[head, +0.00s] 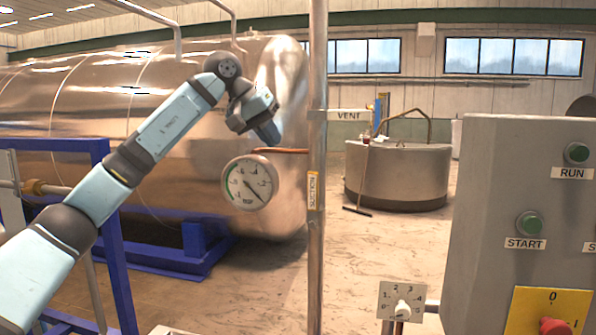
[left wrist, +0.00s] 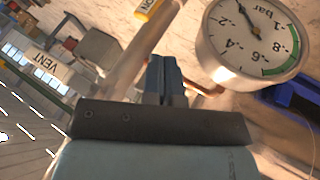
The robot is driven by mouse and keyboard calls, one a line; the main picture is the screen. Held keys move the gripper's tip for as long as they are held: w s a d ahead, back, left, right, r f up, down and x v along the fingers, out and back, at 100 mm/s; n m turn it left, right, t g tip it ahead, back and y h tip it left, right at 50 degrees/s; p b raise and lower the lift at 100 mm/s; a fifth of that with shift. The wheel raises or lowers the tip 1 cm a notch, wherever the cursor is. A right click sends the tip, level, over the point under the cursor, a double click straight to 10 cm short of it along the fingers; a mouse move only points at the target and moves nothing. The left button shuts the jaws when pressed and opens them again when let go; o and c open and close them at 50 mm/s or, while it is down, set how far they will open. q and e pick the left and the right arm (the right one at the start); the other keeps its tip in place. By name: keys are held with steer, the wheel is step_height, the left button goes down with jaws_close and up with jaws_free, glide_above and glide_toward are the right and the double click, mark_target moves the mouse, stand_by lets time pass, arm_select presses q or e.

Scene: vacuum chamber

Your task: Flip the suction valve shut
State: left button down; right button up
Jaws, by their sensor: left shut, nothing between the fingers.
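A yellow SUCTION label (head: 313,190) is on the upright metal pipe (head: 317,240) in the head view. Part of a yellow label (left wrist: 148,8) shows at the top edge of the left wrist view. I cannot make out the suction valve's lever in either view. My left gripper (head: 268,133) is above the round pressure gauge (head: 249,184), to the left of the pipe, and touches neither as far as I can see. In the left wrist view its fingers (left wrist: 165,78) are together and empty. My right gripper is out of view.
A VENT label (head: 349,115) is right of the pipe. A grey control box (head: 490,190) with START and RUN buttons fills the right side. A numbered dial (head: 403,301) is at the bottom. A large metal tank (head: 130,90) stands behind my left arm.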

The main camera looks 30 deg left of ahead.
arm_select(q)
steer(key=p+x, duration=0.1)
steer(key=x, duration=0.9)
steer(key=shift+d+p, duration=0.1)
steer(key=shift+p, duration=0.25)
